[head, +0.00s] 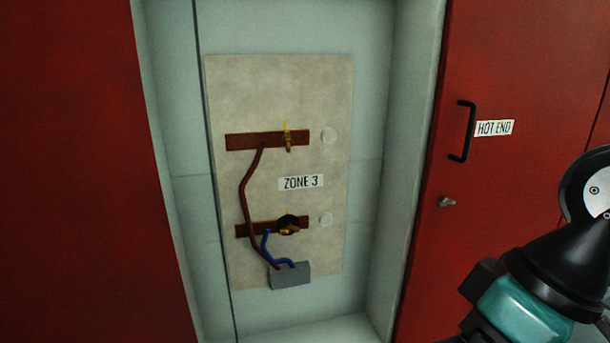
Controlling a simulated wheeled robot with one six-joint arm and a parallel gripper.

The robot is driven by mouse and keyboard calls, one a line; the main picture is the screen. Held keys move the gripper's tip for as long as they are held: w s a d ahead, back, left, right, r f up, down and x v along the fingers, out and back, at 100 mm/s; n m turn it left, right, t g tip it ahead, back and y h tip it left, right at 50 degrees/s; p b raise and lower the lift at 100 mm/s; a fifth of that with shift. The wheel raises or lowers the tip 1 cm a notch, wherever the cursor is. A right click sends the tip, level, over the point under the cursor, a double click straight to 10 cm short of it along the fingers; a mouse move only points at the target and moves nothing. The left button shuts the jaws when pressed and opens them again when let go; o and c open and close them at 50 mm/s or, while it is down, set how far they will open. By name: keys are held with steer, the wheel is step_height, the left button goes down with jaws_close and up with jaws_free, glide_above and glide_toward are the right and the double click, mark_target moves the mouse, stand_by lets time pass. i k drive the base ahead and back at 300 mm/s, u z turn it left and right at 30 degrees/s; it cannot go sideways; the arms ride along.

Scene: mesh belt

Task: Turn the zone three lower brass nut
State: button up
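A pale panel (290,95) in an open recess carries a label reading "ZONE 3" (301,182). On its lower copper-brown bar (243,231) sits a dark round piece (287,221) with small brass-coloured bits (286,232) at its lower edge. I take these bits for the lower brass nut, but its shape is too small and dark to tell. The upper bar (245,140) has a brass nut (287,138) on a stud, with a thin yellow mark above it. My arm shows in black and teal at the lower right, apart from the panel. My gripper's fingertips are not in view.
A dark red cable (244,195) and a blue cable (266,243) run from the bars to a grey box (290,276). White discs (328,136) sit beside the bars. A red door with a black handle (463,131) and a "HOT END" label (495,128) stands right.

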mark_target(288, 227)
steer(key=u, duration=0.05)
steer(key=k, duration=0.35)
steer(key=z, duration=0.35)
steer(key=i, duration=0.4)
steer(key=u, duration=1.35)
steer(key=i, duration=0.35)
steer(key=u, duration=0.05)
